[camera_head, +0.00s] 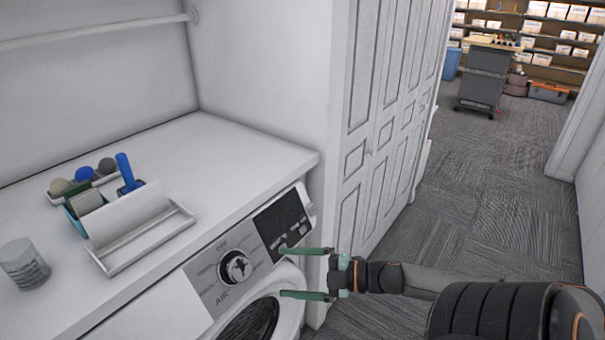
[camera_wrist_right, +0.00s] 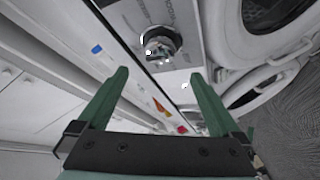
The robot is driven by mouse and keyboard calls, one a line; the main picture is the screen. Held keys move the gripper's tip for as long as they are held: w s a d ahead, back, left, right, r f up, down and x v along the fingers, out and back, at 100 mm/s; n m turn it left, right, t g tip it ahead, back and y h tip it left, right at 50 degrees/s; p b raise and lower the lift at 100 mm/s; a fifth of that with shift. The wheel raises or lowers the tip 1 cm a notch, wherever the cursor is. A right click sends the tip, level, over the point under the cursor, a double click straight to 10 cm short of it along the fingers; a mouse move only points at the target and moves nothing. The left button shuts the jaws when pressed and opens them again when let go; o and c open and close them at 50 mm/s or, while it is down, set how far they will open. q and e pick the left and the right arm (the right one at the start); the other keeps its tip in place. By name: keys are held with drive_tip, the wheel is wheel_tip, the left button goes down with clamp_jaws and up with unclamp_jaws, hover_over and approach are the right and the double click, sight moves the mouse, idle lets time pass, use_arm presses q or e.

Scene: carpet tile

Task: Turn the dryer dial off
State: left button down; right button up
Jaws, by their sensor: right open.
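The dryer dial (camera_head: 236,267) is a round silver knob on the grey control panel (camera_head: 205,287) of the front-loading machine, below the white counter. It also shows in the right wrist view (camera_wrist_right: 160,44), near the top, ahead of the fingers and between their lines. My right gripper (camera_head: 282,273) has two green fingers, open and empty. In the head view it is to the right of the dial, in front of the dark display (camera_head: 283,222) and the round door, apart from the dial. My left gripper is not in view.
The white counter (camera_head: 240,150) above the machine holds a tray with a white holder (camera_head: 130,215), brushes and a grey jar (camera_head: 22,264). Carpet floor (camera_head: 480,215) is open beyond, with a dark cart (camera_head: 484,78) far back.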

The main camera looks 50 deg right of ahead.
drive_tip(key=shift+v, duration=1.1)
drive_tip(key=shift+f, duration=0.1)
drive_tip(key=s+a+f+m+h, duration=0.2)
drive_tip(key=a+f+m+h, duration=0.1)
drive_tip(key=f+m, duration=0.3)
drive_tip(key=s+a+f+m+h, duration=0.25)
drive_tip(key=a+f+m, duration=0.2)
drive_tip(key=f, duration=0.25)
drive_tip(key=s+a+f+m+g, duration=0.1)
drive_tip(key=a+f+m+g, duration=0.1)
drive_tip(key=a, duration=0.4)
drive_tip(key=s+a+f+m+g, duration=0.2)
drive_tip(key=a+f, duration=0.1)
drive_tip(key=a, duration=0.3)
drive_tip(key=shift+s+a+f+m, duration=0.3)
drive_tip(key=shift+f+m, duration=0.05)
drive_tip(key=shift+h, duration=0.25)
